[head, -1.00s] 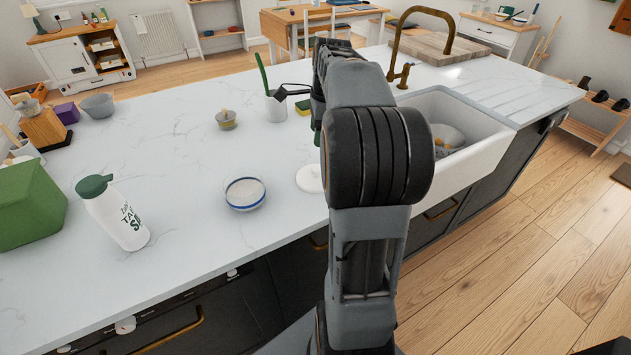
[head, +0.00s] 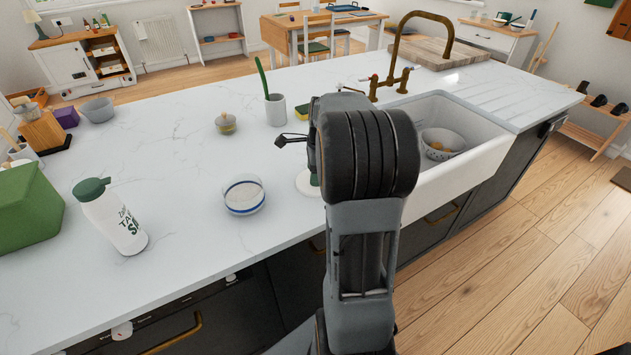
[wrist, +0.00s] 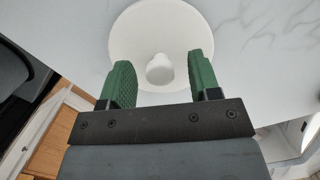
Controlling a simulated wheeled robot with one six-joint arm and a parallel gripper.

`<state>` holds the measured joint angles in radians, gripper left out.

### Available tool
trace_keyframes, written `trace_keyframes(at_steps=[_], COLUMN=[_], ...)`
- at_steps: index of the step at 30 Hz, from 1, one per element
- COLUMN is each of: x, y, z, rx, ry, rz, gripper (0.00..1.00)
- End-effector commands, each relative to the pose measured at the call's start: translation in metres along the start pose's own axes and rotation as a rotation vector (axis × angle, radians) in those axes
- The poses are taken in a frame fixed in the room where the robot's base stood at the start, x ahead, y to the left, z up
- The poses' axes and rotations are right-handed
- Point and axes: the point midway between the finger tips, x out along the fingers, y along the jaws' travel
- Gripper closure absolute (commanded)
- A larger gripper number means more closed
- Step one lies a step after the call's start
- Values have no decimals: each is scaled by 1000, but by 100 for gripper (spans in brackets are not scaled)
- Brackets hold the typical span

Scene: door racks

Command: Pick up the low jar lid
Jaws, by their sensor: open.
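The low jar lid is a white round disc with a small knob in the middle. In the wrist view the lid (wrist: 160,30) lies on the worktop just beyond my gripper (wrist: 160,72), its knob between the lines of the two green fingers. My gripper is open and empty. In the head view the lid (head: 303,184) shows only at its left edge, beside the sink; my arm hides the rest.
A small lidded pot (head: 226,124), a white cup (head: 275,110) and a yellow-green sponge (head: 301,112) stand behind. The sink (head: 480,150) holding a bowl (head: 441,144) lies right.

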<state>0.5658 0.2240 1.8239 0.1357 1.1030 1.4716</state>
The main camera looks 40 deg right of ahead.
Motion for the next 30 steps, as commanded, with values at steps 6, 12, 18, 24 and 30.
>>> trace_keyframes(at_steps=[6, 12, 18, 24, 30], x=[5, 5, 5, 5, 5], y=[0, 0, 0, 0, 0], z=[0, 0, 0, 0, 0], rx=[0, 0, 0, 0, 0], ry=[0, 0, 0, 0, 0], rz=[-1, -1, -1, -1, -1], gripper=[43, 51, 70, 89, 96])
